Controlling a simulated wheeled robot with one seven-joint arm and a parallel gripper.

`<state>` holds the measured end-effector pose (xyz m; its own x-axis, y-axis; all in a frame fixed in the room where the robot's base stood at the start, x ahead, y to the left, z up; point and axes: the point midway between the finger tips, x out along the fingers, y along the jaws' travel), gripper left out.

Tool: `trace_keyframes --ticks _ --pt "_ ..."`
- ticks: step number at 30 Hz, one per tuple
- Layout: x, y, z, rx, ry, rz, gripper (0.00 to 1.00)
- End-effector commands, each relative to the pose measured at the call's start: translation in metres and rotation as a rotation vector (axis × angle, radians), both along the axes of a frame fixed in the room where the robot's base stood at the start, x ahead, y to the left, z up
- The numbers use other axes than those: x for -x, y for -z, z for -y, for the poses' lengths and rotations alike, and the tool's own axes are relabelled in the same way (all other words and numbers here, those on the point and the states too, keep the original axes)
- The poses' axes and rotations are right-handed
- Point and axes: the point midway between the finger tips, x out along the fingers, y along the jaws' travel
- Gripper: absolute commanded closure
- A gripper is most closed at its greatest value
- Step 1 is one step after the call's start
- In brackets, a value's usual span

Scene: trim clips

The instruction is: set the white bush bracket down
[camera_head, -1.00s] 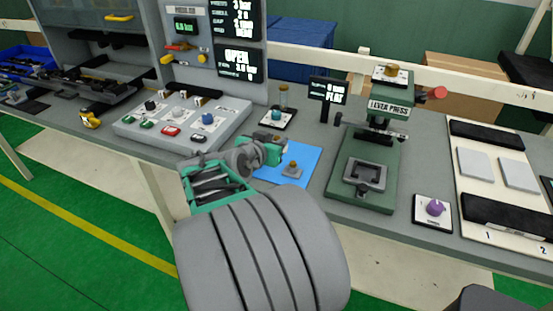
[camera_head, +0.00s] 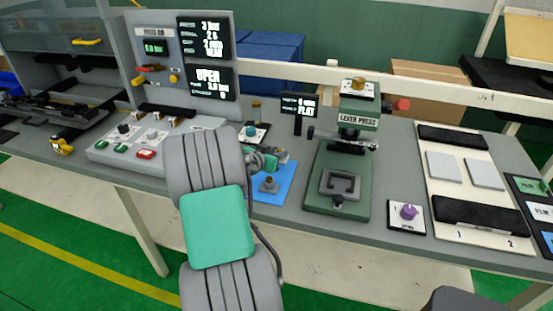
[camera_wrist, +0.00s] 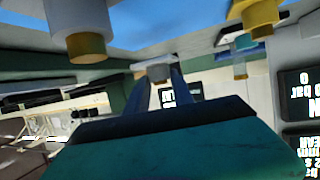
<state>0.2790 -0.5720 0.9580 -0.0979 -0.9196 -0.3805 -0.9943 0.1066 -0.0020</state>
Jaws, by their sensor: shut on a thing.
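My gripper (camera_wrist: 160,88) shows in the wrist view as two dark fingers, shut on a small pale piece (camera_wrist: 158,72) at their tips. I take this as the white bush bracket; its full shape is hidden. In the head view my arm covers most of the gripper, and the held piece cannot be made out. The teal gripper body is above the left part of a blue mat (camera_head: 273,196). A grey bracket with a brass bush (camera_head: 269,184) stands on the mat just below it.
A green lever press (camera_head: 338,185) stands right of the mat, with a small display (camera_head: 299,104) behind. A purple knob (camera_head: 408,211) and a white board with pads (camera_head: 464,209) are farther right. A button panel (camera_head: 122,150) is left.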

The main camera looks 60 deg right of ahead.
Motion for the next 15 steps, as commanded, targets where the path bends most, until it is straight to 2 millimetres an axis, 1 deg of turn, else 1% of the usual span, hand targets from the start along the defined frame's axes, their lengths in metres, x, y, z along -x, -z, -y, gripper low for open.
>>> trace_keyframes --ticks 3,6,15 --pt "0.0 0.021 0.0 -0.005 0.0 -0.005 1.0" --pt "0.0 0.031 0.001 -0.002 0.0 -0.003 1.0" --pt "0.0 0.035 0.001 -0.001 0.0 -0.001 1.0"
